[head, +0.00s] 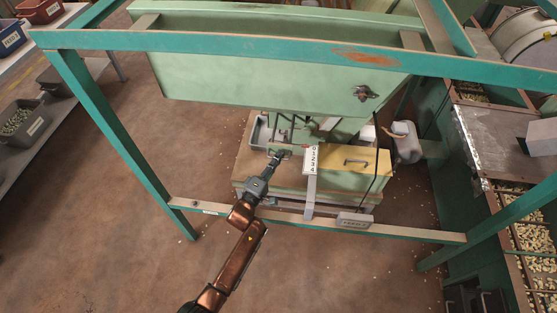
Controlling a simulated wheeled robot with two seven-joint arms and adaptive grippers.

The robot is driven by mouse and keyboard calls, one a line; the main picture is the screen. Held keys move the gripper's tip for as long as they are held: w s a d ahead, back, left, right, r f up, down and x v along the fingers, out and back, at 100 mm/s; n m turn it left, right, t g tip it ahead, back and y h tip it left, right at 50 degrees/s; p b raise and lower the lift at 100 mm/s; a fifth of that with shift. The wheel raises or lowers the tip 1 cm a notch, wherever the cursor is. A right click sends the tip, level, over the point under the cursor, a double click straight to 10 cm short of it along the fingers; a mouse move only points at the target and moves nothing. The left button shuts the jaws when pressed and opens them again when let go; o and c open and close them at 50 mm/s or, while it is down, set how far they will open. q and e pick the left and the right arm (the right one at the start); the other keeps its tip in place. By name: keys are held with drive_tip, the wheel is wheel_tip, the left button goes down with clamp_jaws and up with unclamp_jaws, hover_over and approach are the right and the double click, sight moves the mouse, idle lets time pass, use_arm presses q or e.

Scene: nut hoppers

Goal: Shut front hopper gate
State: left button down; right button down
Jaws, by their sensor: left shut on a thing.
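The front hopper (270,75) is a large pale green bin hung in a teal frame, with its narrow lower part and gate mechanism (300,130) beneath it. My left arm reaches up from the bottom of the head view. My left gripper (278,158) is under the hopper, just left of a white numbered strip (311,158). It is shut on a small part at the gate, which looks like the gate handle. The fingers mostly hide that part, and I cannot tell how far open the gate is. My right gripper is not in view.
A teal frame bar (410,234) crosses in front of the arm's reach. A nut-filled conveyor (535,245) runs at the right. Shelves with bins (24,122) stand at the left. Brown floor (120,230) is open.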

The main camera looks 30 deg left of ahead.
use_arm(q)
drive_tip(key=shift+w+a+r, duration=0.1)
drive_tip(key=shift+a, duration=0.05)
drive_tip(key=c, duration=2.3)
unclamp_jaws()
drive_tip(key=shift+w, duration=0.1)
drive_tip(key=shift+o, duration=1)
drive_tip(key=s+f, duration=0.2)
drive_tip(key=s, duration=1)
drive_tip(key=shift+a, duration=0.2)
drive_tip(key=shift+f, duration=0.1)
